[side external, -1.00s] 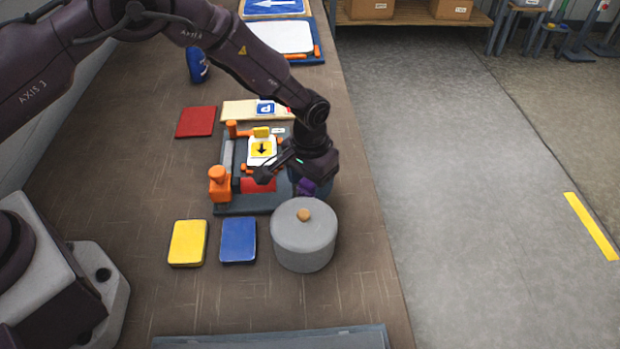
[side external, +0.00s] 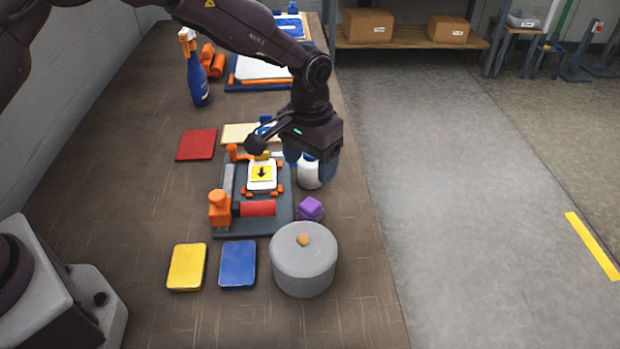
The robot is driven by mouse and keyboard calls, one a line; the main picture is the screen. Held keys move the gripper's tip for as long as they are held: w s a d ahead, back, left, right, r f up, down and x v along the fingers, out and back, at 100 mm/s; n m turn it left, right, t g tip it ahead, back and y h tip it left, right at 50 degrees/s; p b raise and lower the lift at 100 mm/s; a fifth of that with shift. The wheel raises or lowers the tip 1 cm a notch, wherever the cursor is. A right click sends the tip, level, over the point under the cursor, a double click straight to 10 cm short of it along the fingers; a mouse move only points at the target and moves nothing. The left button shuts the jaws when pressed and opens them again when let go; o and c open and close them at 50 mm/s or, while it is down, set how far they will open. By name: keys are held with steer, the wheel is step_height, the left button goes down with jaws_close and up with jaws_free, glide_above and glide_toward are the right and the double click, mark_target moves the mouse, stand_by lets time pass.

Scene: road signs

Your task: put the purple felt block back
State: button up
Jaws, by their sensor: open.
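The purple felt block (side external: 310,208) rests on the brown table, just right of the dark fixture board (side external: 264,226) and behind the grey lidded pot (side external: 303,268). I cannot tell whether it touches the board's edge. My gripper (side external: 311,165) is open, pointing down, above and behind the purple block and apart from it. A white and blue round container (side external: 310,174) shows beneath and partly behind my gripper's fingers. I cannot tell whether it stands between them.
The board carries a yellow arrow sign (side external: 262,173), a red roller (side external: 258,209) and orange clamps. Yellow (side external: 187,267) and blue (side external: 238,264) pads lie in front, a red pad (side external: 197,145) behind left. A blue spray bottle (side external: 195,75) stands farther back. Table room at left is clear.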

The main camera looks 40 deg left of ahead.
steer(key=shift+r, duration=0.5)
steer(key=shift+r, duration=0.1)
steer(key=s+a+r+t, duration=0.1)
steer(key=s+a+r, duration=0.35)
steer(key=r, duration=0.45)
steer(key=s+a+r+t, duration=0.2)
steer(key=s+a+r, duration=0.25)
steer(key=r, duration=0.35)
steer(key=s+a+r+t, duration=0.1)
steer(key=s+a+r, duration=0.1)
steer(key=s, duration=0.7)
steer(key=s+a+r+t, duration=0.1)
steer(key=s+a+r, duration=0.1)
steer(key=s, duration=0.7)
steer(key=shift+a+t, duration=0.3)
steer(key=shift+a, duration=0.3)
steer(key=shift+r, duration=0.1)
